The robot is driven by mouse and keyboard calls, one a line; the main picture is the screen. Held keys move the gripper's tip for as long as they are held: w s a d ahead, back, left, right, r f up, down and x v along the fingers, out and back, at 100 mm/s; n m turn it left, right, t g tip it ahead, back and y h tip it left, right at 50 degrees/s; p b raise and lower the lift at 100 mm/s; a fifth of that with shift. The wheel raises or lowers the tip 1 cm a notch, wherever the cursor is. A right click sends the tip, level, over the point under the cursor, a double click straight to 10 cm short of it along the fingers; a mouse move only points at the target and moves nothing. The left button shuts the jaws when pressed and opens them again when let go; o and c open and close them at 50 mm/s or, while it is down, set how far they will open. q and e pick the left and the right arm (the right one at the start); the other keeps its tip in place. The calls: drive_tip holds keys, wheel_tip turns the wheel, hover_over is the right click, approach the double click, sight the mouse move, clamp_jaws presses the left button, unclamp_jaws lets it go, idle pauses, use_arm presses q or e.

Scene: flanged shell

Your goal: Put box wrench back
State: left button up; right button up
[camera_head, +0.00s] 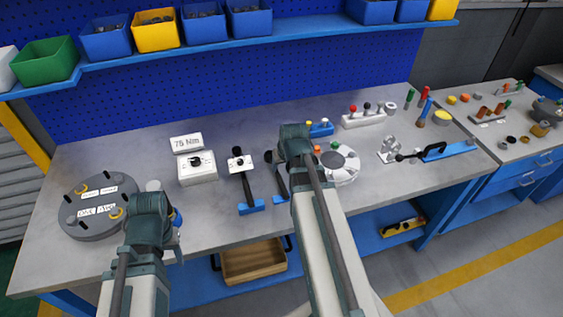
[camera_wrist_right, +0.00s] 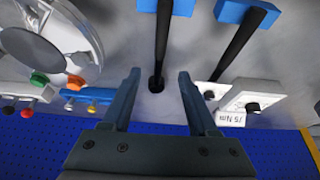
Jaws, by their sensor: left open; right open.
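Two long black tools with blue ends lie on the bench; I cannot tell which is the box wrench. One black tool (camera_wrist_right: 163,45) has its round dark head between my right gripper's fingertips (camera_wrist_right: 158,77) in the wrist view. The fingers stand apart around it and do not visibly grip it. In the head view this tool (camera_head: 279,182) is partly hidden by my right gripper (camera_head: 291,150). The other black tool (camera_head: 246,187) lies to its left, with a white block at its far end. My left gripper (camera_head: 168,219) is open over the bench's front left; its fingers are mostly hidden.
A round grey flange (camera_head: 88,224) with studs sits at the left. A white knob box (camera_head: 198,172) stands by a "75 Nm" sign (camera_head: 186,143). A white round tray (camera_head: 341,176) lies right of my right gripper. A blue fixture (camera_head: 450,150) is further right.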

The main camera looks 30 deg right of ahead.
use_arm(q)
drive_tip(key=shift+r+p, duration=0.4)
drive_tip(key=shift+r, duration=0.45)
use_arm(e)
drive_tip(key=shift+v, duration=0.95)
drive_tip(key=s+a+f+n+g, duration=0.1)
drive_tip(key=s+a, duration=0.5)
drive_tip(key=a, duration=0.8)
drive_tip(key=s+a+n+g, duration=0.4)
drive_tip(key=s+a+n, duration=0.1)
drive_tip(key=a, duration=1)
drive_tip(key=shift+s+a+f, duration=0.15)
drive_tip(key=shift+s+f, duration=0.2)
drive_tip(key=shift+s, duration=0.1)
